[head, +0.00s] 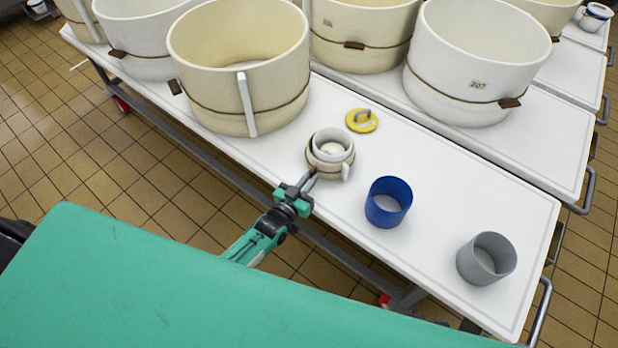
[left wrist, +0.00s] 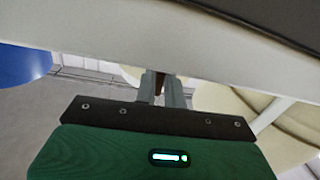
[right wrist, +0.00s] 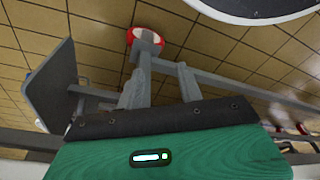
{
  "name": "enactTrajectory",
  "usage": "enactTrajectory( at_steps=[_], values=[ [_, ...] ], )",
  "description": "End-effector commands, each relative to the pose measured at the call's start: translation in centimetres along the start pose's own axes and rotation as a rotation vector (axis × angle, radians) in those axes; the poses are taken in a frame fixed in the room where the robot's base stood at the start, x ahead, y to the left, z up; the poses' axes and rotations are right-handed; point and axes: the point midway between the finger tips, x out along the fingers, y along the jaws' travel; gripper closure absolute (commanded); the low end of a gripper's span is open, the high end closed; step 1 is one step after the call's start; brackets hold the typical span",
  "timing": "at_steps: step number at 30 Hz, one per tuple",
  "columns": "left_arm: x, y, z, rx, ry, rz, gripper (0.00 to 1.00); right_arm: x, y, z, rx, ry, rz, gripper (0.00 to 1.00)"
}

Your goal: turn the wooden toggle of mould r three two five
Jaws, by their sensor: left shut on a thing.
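A small cream and white mould (head: 313,166) with a dark cord stands on the white table, front middle in the head view. No number on it can be read. My left gripper (head: 312,180) reaches its near side and its fingers are shut on a small brown piece, the wooden toggle (left wrist: 159,83), which shows between the fingertips in the left wrist view. The toggle is hidden in the head view. My right gripper (right wrist: 158,80) is open and empty in its own wrist view, with floor and table frame behind it. It is not in the head view.
A yellow lid-like disc (head: 370,125) lies behind the small mould. A blue cup (head: 381,214) and a grey cup (head: 475,270) stand to its right. Large moulds with cords and brown toggles, one marked 207 (head: 478,85), fill the back. The table front between the cups is clear.

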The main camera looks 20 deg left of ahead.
Motion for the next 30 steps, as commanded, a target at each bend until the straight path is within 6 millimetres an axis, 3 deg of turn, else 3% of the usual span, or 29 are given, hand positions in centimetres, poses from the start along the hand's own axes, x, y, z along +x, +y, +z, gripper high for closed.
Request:
enactTrajectory(
  at_steps=[23, 24, 26, 27, 30],
  values=[
    [-0.02, -0.01, 0.04, 0.104, -0.001, 0.000, 1.00, 1.11, 0.17, 0.46, -0.002, 0.000, 0.003, 0.63],
    [-0.02, -0.01, 0.04, 0.104, -0.001, 0.000, 0.84, 1.11, 0.17, 0.46, -0.002, 0.000, 0.003, 0.63],
    [-0.01, -0.01, 0.04, 0.103, -0.001, 0.000, 0.72, 1.11, 0.17, 0.46, -0.002, 0.000, 0.003, 0.63],
    [-0.01, -0.01, 0.03, 0.103, 0.000, 0.000, 0.67, 1.11, 0.17, 0.46, -0.002, 0.000, 0.003, 0.63],
    [-0.01, -0.01, 0.02, 0.103, 0.000, 0.000, 0.67, 1.11, 0.17, 0.46, -0.002, 0.000, 0.003, 0.63]
  ],
)
